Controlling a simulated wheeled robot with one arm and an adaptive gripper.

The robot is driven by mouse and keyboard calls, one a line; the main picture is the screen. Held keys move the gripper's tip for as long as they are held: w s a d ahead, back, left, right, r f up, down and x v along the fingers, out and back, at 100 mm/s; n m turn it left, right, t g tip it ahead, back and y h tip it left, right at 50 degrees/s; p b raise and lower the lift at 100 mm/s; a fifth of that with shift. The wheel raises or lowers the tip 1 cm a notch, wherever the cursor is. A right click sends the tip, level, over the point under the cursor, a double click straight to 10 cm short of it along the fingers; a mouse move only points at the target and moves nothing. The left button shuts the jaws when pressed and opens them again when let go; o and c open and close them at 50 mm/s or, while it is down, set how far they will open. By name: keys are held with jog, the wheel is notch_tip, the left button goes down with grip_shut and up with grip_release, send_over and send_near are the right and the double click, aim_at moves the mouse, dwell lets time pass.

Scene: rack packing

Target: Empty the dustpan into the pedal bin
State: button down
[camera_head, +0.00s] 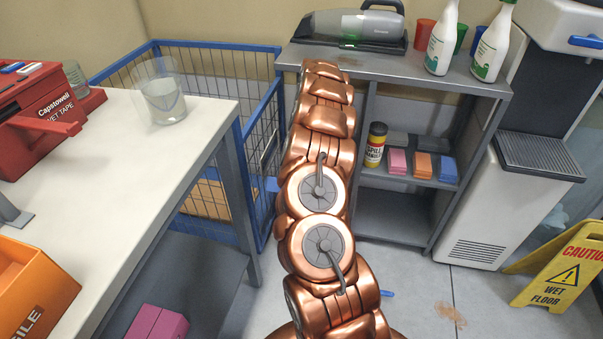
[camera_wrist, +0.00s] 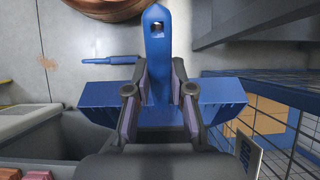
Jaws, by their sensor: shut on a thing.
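The blue dustpan (camera_wrist: 215,97) is in the wrist view, with its handle (camera_wrist: 154,50) pointing to the top of the picture. My gripper (camera_wrist: 160,92) is shut on it, one finger on each side of the handle near the pan. The dustpan is off the floor. I cannot see what lies in the pan. In the head view my own arm hides the gripper and most of the dustpan; a small blue bit shows left of the arm. No pedal bin is recognisable in either view.
A blue wire cage (camera_head: 262,133) stands left of my arm, beside the white table (camera_head: 110,160). A grey shelf unit (camera_head: 433,78) stands behind. A small blue object (camera_head: 387,293) lies on the floor near a brown stain (camera_head: 447,313). A yellow wet-floor sign (camera_head: 560,272) stands right.

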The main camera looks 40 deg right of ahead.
jog(key=shift+r, duration=0.1)
dwell(0.4)
jog(key=shift+a+r+t+h, duration=0.1)
jog(key=shift+r+t+h, duration=0.4)
jog(key=shift+r, duration=0.4)
jog(key=shift+r+t+h, duration=0.7)
jog(key=shift+r+h, duration=0.6)
jog(key=shift+r, duration=0.25)
jog(key=shift+r+t+h+b, duration=1)
jog(key=shift+r+h+b, duration=0.4)
jog(key=shift+r+b, duration=0.5)
jog(key=shift+r, duration=0.65)
